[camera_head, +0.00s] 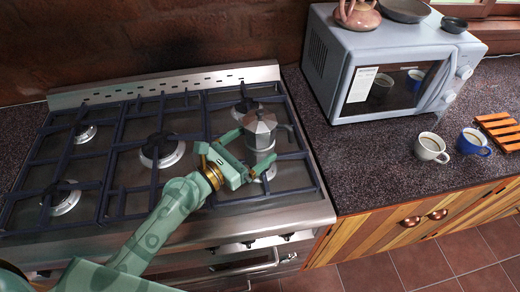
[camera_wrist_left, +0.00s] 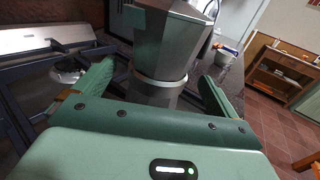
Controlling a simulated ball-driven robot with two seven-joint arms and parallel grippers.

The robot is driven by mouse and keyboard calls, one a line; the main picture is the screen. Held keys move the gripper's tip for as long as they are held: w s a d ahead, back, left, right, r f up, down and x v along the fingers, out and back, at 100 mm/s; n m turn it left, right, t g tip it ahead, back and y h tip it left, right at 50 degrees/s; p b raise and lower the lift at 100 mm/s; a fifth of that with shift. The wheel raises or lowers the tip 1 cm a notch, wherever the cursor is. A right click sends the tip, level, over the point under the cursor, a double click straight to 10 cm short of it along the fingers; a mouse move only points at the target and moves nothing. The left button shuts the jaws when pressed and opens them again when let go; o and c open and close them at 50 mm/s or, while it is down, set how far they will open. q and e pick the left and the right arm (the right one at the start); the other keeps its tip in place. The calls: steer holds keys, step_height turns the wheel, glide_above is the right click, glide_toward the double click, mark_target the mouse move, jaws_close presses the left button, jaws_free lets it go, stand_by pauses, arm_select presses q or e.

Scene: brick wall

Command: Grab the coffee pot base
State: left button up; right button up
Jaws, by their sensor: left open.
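A metal moka coffee pot (camera_head: 260,124) stands upright on the front right burner of the stove. Its faceted upper part (camera_wrist_left: 172,38) fills the top middle of the left wrist view, and its narrower base (camera_wrist_left: 154,92) shows below the collar. My left gripper (camera_head: 256,147) is open at the pot's near side, at the height of the base. In the left wrist view its green fingers (camera_wrist_left: 158,82) are spread to the left and right of the base. The gripper body hides the bottom of the base. My right gripper is not in view.
Dark grates (camera_head: 122,150) cover the stove around the pot. A microwave (camera_head: 385,62) stands on the counter at the right. A white cup (camera_head: 431,149), a blue cup (camera_head: 473,142) and a wooden trivet (camera_head: 502,131) are on the counter.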

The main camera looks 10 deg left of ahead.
arm_select(q)
steer(key=x, duration=0.3)
steer(key=shift+a, duration=0.2)
steer(key=shift+w+d+f, duration=0.1)
steer(key=shift+w+d, duration=0.25)
steer(key=shift+w, duration=0.05)
steer(key=shift+c, duration=0.6)
steer(key=c, duration=1.5)
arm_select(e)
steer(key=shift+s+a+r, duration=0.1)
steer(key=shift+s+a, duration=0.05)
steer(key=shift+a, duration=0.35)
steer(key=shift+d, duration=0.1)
